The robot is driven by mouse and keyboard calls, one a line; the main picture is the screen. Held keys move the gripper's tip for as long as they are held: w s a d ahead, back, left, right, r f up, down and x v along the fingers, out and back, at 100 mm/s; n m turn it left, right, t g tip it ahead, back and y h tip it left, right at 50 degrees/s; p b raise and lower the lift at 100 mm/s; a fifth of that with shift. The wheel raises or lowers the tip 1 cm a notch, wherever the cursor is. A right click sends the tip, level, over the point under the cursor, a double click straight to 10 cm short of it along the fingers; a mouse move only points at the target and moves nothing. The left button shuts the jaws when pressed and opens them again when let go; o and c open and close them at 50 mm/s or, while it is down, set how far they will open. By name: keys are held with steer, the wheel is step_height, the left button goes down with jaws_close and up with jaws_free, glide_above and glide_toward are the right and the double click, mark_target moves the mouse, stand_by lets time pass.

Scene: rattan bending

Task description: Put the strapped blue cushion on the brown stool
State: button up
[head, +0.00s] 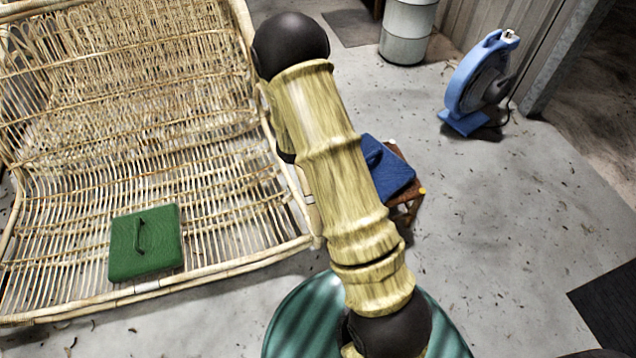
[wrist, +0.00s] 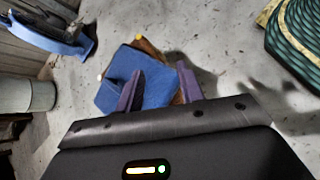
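The blue cushion (head: 396,177) lies on the brown stool (head: 405,211), partly hidden behind my arm in the head view. A dark strap shows at its left side there. In the wrist view the cushion (wrist: 158,89) covers most of the stool (wrist: 147,46), whose brown wood shows at the upper edge and right side. My gripper (wrist: 161,78) has its two purple fingers spread apart, with nothing seen clamped between them. The left finger overlaps the cushion in the picture, and the right finger is at its right edge. I cannot tell whether either touches it.
A green cushion (head: 146,242) with a handle lies on a large rattan frame (head: 215,262) at left. A teal round object (head: 296,318) stands at the front. A blue fan (head: 476,85) and a pale drum (head: 407,32) stand at the back. The floor at right is mostly clear.

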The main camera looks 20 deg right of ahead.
steer(key=s+a+r+m+t+y, duration=0.2)
steer(key=s+a+r+m+y, duration=0.2)
steer(key=a+r+m, duration=0.1)
steer(key=s+a+r+m+t+y, duration=0.3)
steer(key=s+a+r+m+y, duration=0.1)
steer(key=a+r, duration=0.4)
steer(key=shift+s+a+r+m+y, duration=0.25)
steer(key=shift+r+m+y, duration=0.4)
steer(key=shift+m, duration=0.35)
steer(key=w+p+v, duration=0.3)
steer(key=p+v, duration=1.1)
steer(key=w+r+p+v, duration=0.1)
steer(key=w+p+v, duration=0.2)
steer(key=p+v, duration=1.1)
steer(key=w+r+p+v, duration=0.1)
steer(key=w+p+v, duration=0.2)
steer(key=p+v, duration=1.1)
steer(key=shift+r+p, duration=0.35)
steer(key=shift+p, duration=0.65)
steer(key=shift+s+d, duration=0.1)
steer(key=shift+d, duration=0.05)
